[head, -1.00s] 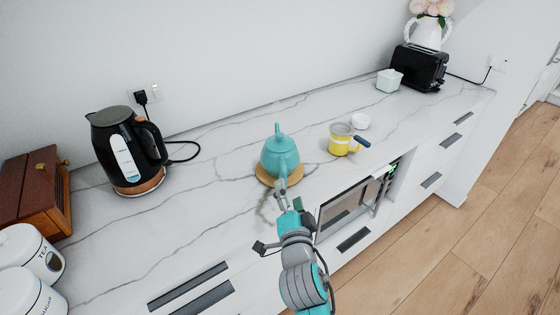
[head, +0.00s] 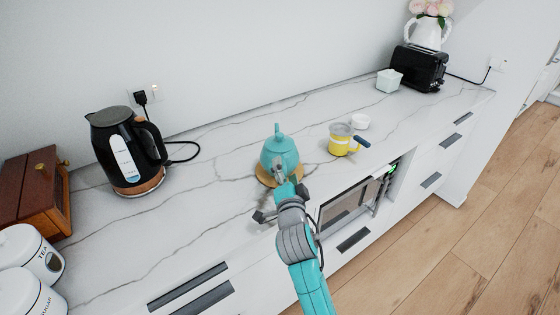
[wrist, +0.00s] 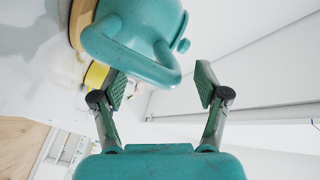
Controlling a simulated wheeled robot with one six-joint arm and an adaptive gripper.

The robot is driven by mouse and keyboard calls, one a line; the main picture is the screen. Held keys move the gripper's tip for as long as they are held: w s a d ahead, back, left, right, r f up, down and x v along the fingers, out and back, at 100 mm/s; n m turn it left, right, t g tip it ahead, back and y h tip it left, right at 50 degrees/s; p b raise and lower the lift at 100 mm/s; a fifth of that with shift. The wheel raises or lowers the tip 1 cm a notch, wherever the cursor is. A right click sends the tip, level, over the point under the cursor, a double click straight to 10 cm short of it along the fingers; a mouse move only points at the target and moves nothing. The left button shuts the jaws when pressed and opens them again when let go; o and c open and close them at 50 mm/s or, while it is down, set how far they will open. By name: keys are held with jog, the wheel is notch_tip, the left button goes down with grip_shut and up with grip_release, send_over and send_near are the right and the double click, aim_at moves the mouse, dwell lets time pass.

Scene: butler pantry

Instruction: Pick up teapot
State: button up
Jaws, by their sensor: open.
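The teal teapot (head: 281,152) stands upright on a round wooden trivet (head: 264,176) on the marble counter. In the wrist view the teapot (wrist: 148,22) fills the upper middle, with its loop handle (wrist: 130,55) facing my gripper. My gripper (wrist: 161,85) is open and empty. Its two fingers point toward the handle, whose lower curve lies near the gap between the fingertips. I cannot tell whether a finger touches it. In the head view my gripper (head: 279,178) is at the near side of the teapot and hides part of the handle and trivet.
A black kettle (head: 126,153) stands to the left. A black toaster (head: 419,67) is at the far right.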

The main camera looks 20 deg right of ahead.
jog(key=shift+c, duration=0.2)
grip_shut()
jog(key=shift+f, duration=0.1)
